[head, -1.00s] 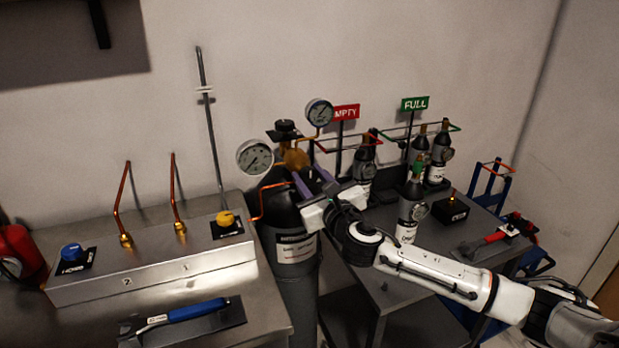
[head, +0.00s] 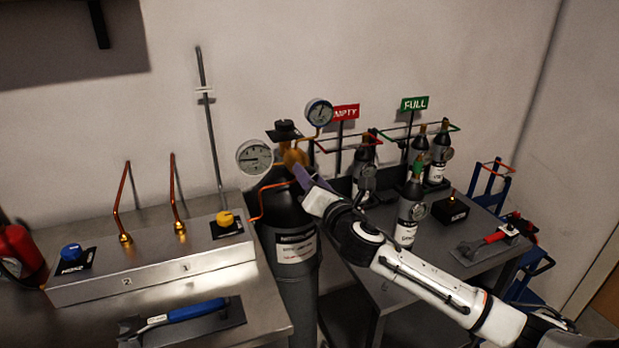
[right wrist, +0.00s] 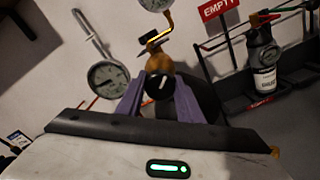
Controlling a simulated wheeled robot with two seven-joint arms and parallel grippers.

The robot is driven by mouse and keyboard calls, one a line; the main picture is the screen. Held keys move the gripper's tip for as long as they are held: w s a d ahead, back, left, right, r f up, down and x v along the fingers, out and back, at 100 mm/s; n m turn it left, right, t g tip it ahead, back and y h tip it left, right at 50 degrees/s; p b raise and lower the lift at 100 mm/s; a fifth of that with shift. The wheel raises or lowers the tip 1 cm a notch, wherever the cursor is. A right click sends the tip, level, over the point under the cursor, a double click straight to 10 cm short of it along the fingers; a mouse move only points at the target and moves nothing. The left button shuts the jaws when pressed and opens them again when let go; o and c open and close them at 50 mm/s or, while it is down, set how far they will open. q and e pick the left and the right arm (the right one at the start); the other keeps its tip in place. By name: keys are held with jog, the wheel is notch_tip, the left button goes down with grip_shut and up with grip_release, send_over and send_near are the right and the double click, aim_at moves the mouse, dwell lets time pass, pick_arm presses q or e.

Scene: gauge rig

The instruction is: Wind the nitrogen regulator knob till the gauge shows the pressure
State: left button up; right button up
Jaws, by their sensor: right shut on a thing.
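The tall dark nitrogen cylinder (head: 290,218) stands upright between the bench and the cart, with a brass regulator (head: 292,157) on top. Two round gauges sit on the regulator: a larger left gauge (head: 254,157) and a smaller upper right gauge (head: 319,112). The left gauge's needle lies roughly level; its figures are too small to read. My right gripper (head: 300,174) is at the regulator's front. In the right wrist view its purple fingers are shut on the black knob (right wrist: 160,87), which bears a white mark. In the head view the gripper hides the knob. My left gripper is out of view.
A metal panel with a blue knob (head: 71,251) and a yellow knob (head: 225,218) stands on the left bench. A blue-handled tool (head: 190,311) lies in front. Small cylinders (head: 411,212) stand on the cart at right, close to my arm, below EMPTY and FULL signs.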

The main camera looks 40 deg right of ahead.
jog(key=m, duration=0.4)
jog(key=shift+m, duration=0.4)
jog(key=m, duration=0.5)
jog(key=shift+f, duration=0.1)
jog(key=m, duration=0.9)
jog(key=shift+m, duration=0.3)
jog(key=o, duration=1.1)
jog(key=shift+c, duration=0.2)
jog(key=b+v, duration=0.1)
jog(key=v, duration=0.9)
jog(key=shift+s, duration=0.2)
